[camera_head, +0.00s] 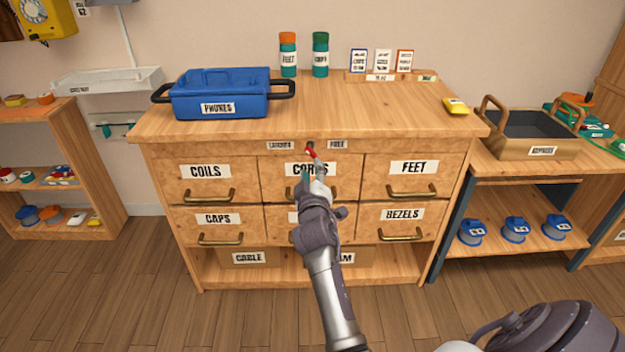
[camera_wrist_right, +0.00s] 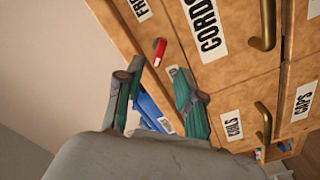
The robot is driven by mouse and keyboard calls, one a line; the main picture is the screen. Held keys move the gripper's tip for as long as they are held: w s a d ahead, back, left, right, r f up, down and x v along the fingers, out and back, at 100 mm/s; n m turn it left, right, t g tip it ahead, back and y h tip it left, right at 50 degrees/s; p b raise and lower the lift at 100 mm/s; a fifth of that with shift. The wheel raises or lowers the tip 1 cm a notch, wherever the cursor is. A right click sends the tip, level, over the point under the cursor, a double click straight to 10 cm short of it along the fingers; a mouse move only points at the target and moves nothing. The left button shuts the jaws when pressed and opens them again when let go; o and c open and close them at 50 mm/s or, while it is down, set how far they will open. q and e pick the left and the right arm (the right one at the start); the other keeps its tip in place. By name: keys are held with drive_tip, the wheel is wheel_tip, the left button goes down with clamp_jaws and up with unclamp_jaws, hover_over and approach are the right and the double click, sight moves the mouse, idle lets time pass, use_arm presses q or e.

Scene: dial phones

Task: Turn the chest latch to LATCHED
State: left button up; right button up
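The chest latch is a small red lever (camera_head: 308,151) on the wooden chest's top front rail, between the LATCHED label (camera_head: 279,146) and the FREE label (camera_head: 337,145). In the right wrist view the red lever (camera_wrist_right: 159,51) lies just beyond my fingertips, toward the gap between them. The FREE label (camera_wrist_right: 140,9) is above it; a finger partly covers the other label. I cannot tell surely which label the lever points to. My right gripper (camera_head: 311,167) is open and empty in front of the latch, its fingers (camera_wrist_right: 157,80) apart. My left gripper is out of view.
A blue PHONES box (camera_head: 219,93), two teal bottles, cards and a yellow item stand on the chest top. Labelled drawers with brass handles, including COILS (camera_head: 206,171) and FEET (camera_head: 414,168), lie below the latch. A brown tray (camera_head: 541,150) is on the right bench.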

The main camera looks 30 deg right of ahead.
drive_tip(key=shift+v, duration=1.7)
